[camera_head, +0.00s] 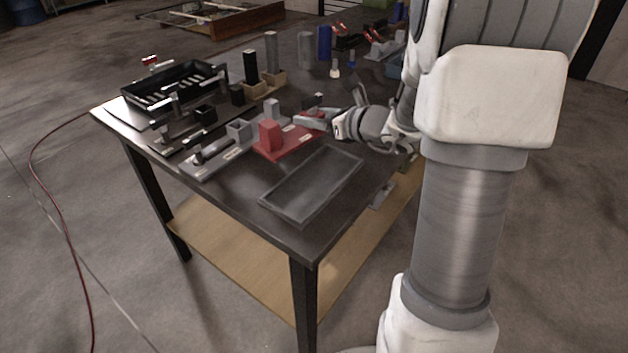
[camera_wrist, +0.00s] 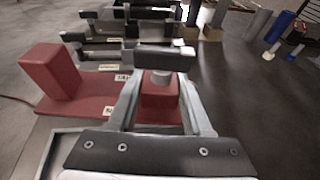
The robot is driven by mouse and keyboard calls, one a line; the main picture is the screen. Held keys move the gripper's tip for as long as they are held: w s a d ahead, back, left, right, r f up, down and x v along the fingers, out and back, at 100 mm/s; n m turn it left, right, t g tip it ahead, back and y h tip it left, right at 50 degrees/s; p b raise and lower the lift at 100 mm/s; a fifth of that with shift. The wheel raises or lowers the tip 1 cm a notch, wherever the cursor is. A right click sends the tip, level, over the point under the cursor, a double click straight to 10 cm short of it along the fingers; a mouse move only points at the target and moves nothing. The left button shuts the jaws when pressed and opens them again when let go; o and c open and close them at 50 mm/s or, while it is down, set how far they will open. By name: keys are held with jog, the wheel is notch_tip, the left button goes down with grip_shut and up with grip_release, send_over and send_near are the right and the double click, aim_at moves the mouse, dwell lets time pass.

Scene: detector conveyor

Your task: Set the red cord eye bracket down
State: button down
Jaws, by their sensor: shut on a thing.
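My gripper (camera_wrist: 163,88) is shut on a red piece (camera_wrist: 160,97), the red cord eye bracket, which shows between its two fingers. In the head view my gripper (camera_head: 314,120) is over the right end of a flat red plate (camera_head: 290,147), with a bit of the red bracket (camera_head: 311,114) showing. A taller red block (camera_head: 269,134) stands at the plate's left end; it also shows in the wrist view (camera_wrist: 50,72). The fingers hide much of the bracket, and I cannot tell whether it touches the plate.
An empty grey tray (camera_head: 312,187) lies in front of the plate. A grey fixture (camera_head: 212,157) and a black tray (camera_head: 172,87) stand to the left. Dark and grey posts (camera_head: 271,52) and blue cylinders (camera_head: 324,43) stand farther back. The table's front corner is bare.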

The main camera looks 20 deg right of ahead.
jog(key=s+d+r+n+g+y, duration=0.15)
jog(key=s+d, duration=0.25)
jog(key=d, duration=0.9)
jog(key=b, duration=0.4)
send_over(327, 170)
jog(key=shift+t+y, duration=0.25)
notch_tip(327, 170, down, 6)
jog(key=shift+f, duration=0.1)
jog(key=shift+f+b, duration=1.15)
jog(key=shift+f, duration=0.8)
jog(key=shift+f, duration=0.25)
jog(key=shift+c, duration=1.6)
grip_release()
